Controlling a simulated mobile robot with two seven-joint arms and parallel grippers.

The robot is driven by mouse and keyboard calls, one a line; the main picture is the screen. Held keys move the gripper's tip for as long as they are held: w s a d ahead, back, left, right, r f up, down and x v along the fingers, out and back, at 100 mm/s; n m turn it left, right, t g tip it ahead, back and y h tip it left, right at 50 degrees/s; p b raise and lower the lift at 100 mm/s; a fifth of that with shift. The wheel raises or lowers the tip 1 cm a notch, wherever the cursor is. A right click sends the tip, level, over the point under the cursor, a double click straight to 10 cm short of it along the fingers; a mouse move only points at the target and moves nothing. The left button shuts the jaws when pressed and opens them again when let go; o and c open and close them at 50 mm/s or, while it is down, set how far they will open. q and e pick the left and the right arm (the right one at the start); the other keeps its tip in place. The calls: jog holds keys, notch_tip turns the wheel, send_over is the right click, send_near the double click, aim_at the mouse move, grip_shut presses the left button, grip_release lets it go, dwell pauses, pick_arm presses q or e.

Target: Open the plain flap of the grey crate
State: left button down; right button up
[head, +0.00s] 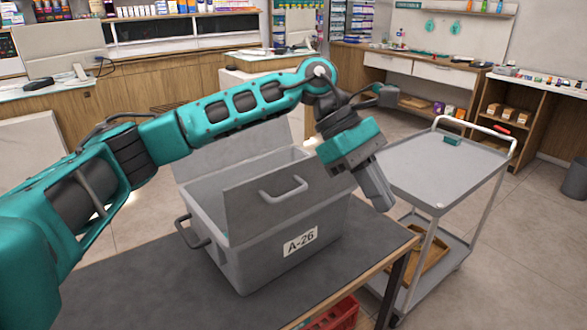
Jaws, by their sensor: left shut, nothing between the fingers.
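The grey crate (245,265) with an "A-26" label (300,241) stands on a dark-topped table. Its near flap (250,205), with a grey bar handle (284,190), stands raised along the near side. The plain flap (225,150), with no handle showing, stands raised along the far side, partly behind my left arm. A strip of the crate's inside shows between the flaps. My left gripper (383,204) is shut and empty, pointing down just right of the crate, apart from both flaps. My right gripper is not in view.
The table (130,292) is clear left of the crate. A grey trolley (440,175) with a white rail stands close on the right, near my left gripper. A red basket (335,316) is below the table's front edge. Counters line the back.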

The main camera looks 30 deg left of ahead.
pick_arm(q)
jog(key=w+a+r+y, duration=0.1)
jog(key=a+r+y, duration=0.25)
jog(key=a, duration=0.55)
jog(key=a+r+y, duration=0.3)
jog(key=a+r, duration=0.1)
jog(key=a, duration=0.5)
notch_tip(320, 180, down, 10)
jog(key=d+t, duration=0.1)
jog(key=shift+d+r+m, duration=0.2)
jog(key=shift+m, duration=0.1)
jog(key=shift+s, duration=0.15)
jog(key=d, duration=0.1)
jog(key=s+d+f+b, duration=0.1)
jog(key=d, duration=0.2)
jog(key=shift+s+f+b, duration=0.2)
jog(key=shift+f+b, duration=0.1)
jog(key=shift+f, duration=0.1)
